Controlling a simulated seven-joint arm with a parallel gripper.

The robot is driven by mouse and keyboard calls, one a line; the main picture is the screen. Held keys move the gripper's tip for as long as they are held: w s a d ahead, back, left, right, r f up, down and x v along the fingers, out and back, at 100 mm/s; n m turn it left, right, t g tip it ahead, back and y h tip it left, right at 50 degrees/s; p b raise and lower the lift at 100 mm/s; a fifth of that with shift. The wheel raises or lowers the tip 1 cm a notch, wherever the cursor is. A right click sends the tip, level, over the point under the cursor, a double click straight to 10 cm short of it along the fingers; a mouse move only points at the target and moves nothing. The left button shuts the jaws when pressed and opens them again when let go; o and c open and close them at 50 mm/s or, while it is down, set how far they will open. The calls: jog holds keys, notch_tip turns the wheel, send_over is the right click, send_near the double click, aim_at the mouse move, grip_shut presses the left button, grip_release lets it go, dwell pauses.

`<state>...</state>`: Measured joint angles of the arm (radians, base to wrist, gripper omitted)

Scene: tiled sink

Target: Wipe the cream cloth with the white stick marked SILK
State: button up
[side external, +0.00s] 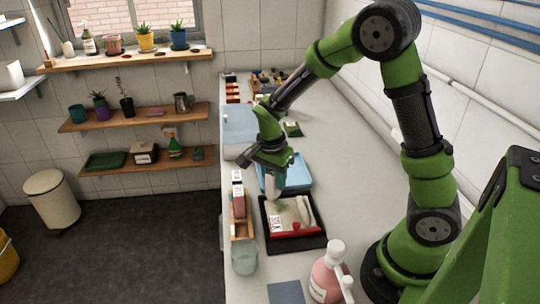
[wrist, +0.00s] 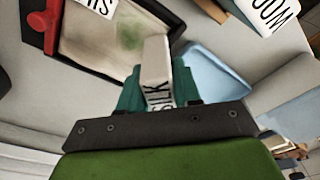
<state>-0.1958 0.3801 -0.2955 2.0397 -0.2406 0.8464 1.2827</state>
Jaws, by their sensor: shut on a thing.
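The white stick marked SILK (wrist: 156,62) is held between the teal fingers of my gripper (wrist: 160,92), its lettering near the fingers and its free end pointing away. In the side view my gripper (side external: 272,170) points down, with the pale stick (side external: 274,184) below it at the back edge of the black tray. The cream cloth (wrist: 108,38) lies flat in that tray and has a green smudge close to the stick's end. I cannot tell whether the stick touches the cloth.
The black tray (side external: 302,243) has a red bar (side external: 294,233) at its front. A blue tray (side external: 297,172) lies right behind it. A wooden box (side external: 241,230) and greenish cup (side external: 244,258) stand left, a pink bottle (side external: 325,280) in front. The counter to the right is clear.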

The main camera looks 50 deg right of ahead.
aim_at(278, 214)
jog(key=shift+s+a+f, duration=0.15)
jog(key=shift+s+a, duration=2.2)
jog(key=shift+a, duration=0.05)
notch_tip(278, 214, up, 6)
jog(key=shift+r, duration=0.25)
jog(key=shift+r, duration=1.4)
jog(key=shift+d, duration=0.1)
